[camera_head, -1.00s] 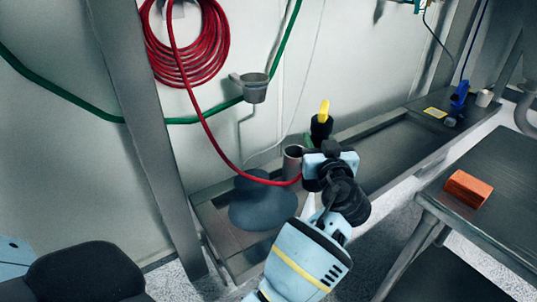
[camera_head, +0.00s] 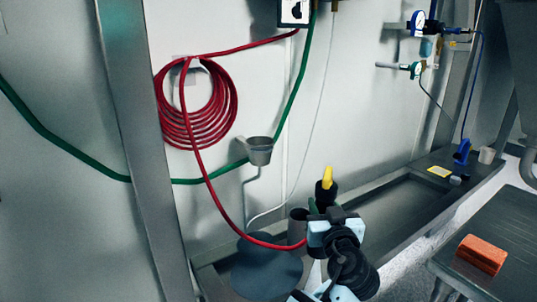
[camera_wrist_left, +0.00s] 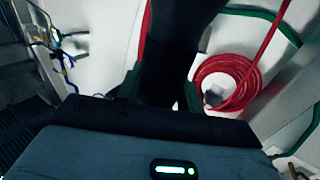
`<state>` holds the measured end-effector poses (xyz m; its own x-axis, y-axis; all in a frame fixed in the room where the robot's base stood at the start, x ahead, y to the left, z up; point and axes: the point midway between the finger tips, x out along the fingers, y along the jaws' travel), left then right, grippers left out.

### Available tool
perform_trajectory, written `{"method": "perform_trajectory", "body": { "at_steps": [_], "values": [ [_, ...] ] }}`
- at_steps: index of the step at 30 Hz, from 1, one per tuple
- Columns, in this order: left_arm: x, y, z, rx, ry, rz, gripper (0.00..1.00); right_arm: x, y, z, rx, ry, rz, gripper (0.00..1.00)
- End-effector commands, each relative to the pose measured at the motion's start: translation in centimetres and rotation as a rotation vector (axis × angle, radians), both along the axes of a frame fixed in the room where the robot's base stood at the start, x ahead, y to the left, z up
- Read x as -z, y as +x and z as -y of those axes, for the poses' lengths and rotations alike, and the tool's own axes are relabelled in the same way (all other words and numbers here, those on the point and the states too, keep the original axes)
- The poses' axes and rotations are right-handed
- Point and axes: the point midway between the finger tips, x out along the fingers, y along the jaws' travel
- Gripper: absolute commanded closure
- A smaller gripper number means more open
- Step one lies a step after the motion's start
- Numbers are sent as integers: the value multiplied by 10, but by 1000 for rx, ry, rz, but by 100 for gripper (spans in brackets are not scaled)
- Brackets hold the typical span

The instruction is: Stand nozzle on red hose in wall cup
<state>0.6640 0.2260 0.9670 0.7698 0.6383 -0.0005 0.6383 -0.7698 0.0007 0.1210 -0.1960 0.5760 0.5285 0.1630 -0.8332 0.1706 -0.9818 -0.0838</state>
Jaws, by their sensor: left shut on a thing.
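The black nozzle with a yellow tip (camera_head: 326,184) points upward above the sill. My left gripper (camera_head: 318,208) is shut on it; in the left wrist view the dark nozzle body (camera_wrist_left: 178,55) lies between the two green fingers. The red hose (camera_head: 225,215) hangs from a coil on the wall and loops down to the gripper. The grey wall cup (camera_head: 260,154) is fixed to the wall, left of and above the gripper, with the nozzle apart from it. My right gripper is not in view.
A green hose (camera_head: 60,150) runs along the wall behind the cup. A metal post (camera_head: 140,150) stands at left. An orange block (camera_head: 482,254) lies on a dark table at right.

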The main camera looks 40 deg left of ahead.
Motion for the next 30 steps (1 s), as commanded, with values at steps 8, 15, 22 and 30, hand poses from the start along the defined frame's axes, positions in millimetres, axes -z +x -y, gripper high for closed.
{"method": "perform_trajectory", "body": {
  "at_steps": [8, 15, 22, 30],
  "values": [
    [33, -39, -31, 94, 20, 6, 100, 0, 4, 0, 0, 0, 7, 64],
    [56, -109, -33, 334, 41, 12, 100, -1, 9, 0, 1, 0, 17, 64],
    [59, -173, -5, 575, 26, 6, 100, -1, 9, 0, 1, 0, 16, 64],
    [56, -204, 12, 692, 3, 3, 100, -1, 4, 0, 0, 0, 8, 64]
  ]
}}
